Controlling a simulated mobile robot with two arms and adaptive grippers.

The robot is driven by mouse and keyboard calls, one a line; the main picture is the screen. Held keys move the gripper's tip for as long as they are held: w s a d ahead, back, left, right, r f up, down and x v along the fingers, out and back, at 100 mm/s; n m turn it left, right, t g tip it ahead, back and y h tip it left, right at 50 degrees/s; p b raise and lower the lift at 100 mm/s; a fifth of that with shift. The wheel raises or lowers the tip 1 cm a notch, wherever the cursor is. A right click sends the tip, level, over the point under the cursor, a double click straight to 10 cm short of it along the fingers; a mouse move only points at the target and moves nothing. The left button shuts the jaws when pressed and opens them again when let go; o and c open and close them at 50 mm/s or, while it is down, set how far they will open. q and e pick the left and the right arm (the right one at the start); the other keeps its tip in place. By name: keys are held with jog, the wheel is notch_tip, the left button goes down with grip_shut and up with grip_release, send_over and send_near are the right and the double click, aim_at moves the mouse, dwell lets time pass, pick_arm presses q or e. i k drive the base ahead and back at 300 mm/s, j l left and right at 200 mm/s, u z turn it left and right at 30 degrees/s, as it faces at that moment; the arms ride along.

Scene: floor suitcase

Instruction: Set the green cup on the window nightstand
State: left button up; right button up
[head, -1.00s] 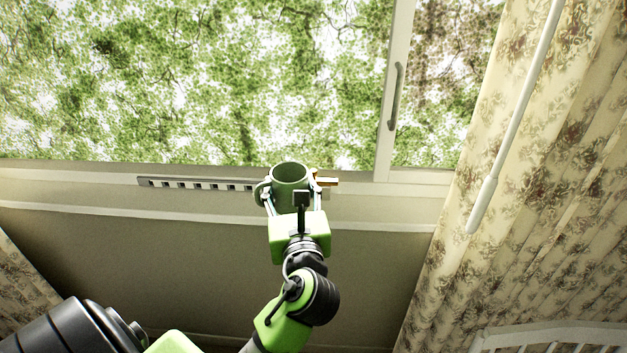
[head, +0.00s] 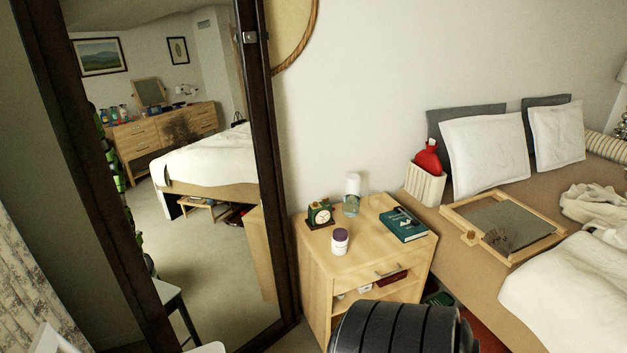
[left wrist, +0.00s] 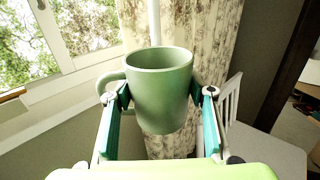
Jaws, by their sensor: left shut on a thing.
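The green cup (left wrist: 160,88) is upright between the fingers of my left gripper (left wrist: 160,112) in the left wrist view, its handle to the left. The gripper is shut on the cup's body, held up in front of a curtain. The head view shows a light wooden nightstand (head: 370,237) between the mirror and the bed. Neither the cup nor my left gripper shows in the head view. My right gripper is not in view.
The nightstand holds a clock (head: 320,212), a white bottle (head: 340,241), a glass jar (head: 352,194) and a teal book (head: 403,225). Bare top lies between them. The dark-framed mirror (head: 281,190) stands left; the bed (head: 455,228) is right. A white chair (left wrist: 231,101) is near the cup.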

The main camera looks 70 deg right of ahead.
aim_at(362, 244)
jog(key=l+z, duration=0.25)
jog(key=z, duration=0.25)
jog(key=l+z, duration=0.2)
jog(key=z, duration=0.3)
jog(key=i+l+z, duration=0.15)
jog(key=z, duration=0.35)
jog(key=i+l+z, duration=0.1)
jog(key=z, duration=0.4)
jog(key=i+l+z, duration=0.2)
jog(key=i+l, duration=0.15)
jog(key=i+l+z, duration=0.2)
jog(key=i, duration=0.4)
jog(key=i+l+z, duration=0.2)
jog(key=i, duration=0.25)
